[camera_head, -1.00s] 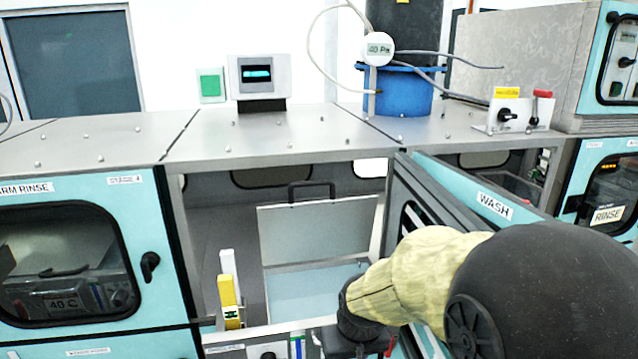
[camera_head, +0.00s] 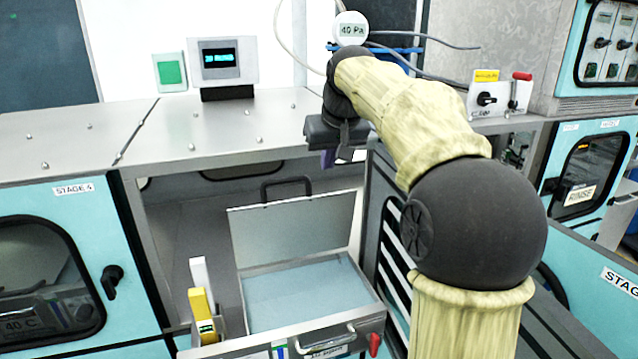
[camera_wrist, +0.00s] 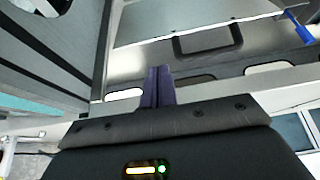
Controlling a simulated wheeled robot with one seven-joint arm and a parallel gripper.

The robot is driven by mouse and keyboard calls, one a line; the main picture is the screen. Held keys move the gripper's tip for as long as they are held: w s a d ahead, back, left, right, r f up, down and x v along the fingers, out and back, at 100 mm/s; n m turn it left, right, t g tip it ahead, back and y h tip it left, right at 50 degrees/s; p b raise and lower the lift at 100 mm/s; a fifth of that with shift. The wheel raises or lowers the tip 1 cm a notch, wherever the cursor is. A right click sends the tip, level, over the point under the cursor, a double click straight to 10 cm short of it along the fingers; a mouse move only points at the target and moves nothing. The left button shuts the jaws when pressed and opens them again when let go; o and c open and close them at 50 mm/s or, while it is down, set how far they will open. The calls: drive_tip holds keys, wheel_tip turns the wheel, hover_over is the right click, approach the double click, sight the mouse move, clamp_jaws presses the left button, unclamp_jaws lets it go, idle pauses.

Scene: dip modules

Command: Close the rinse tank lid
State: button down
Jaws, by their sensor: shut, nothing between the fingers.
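The rinse tank lid (camera_head: 295,228) is a flat grey plate with a black loop handle (camera_head: 287,188) on its top edge. It stands raised and tilted back at the rear of the open tank (camera_head: 310,290), whose pale blue inside shows. My gripper (camera_head: 329,158) hangs above and to the right of the lid, apart from it, near the bay's top edge. Its dark purple fingers are together and empty in the wrist view (camera_wrist: 158,88). The wrist view also shows a plate, probably the lid (camera_wrist: 195,18), with a dark handle loop (camera_wrist: 207,40) beyond the fingers.
A louvred panel (camera_head: 392,245) borders the bay on the right, close to my arm. Yellow and white upright pieces (camera_head: 202,303) stand left of the tank. A silver front handle (camera_head: 330,340) and red knob (camera_head: 375,344) sit at its front. The steel worktop (camera_head: 230,130) lies above.

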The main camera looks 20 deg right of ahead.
sight(320, 206)
drive_tip(key=p+x, duration=0.2)
drive_tip(key=x, duration=0.7)
drive_tip(key=shift+w+a+f, duration=0.1)
drive_tip(key=shift+f, duration=0.3)
drive_tip(key=shift+f, duration=0.1)
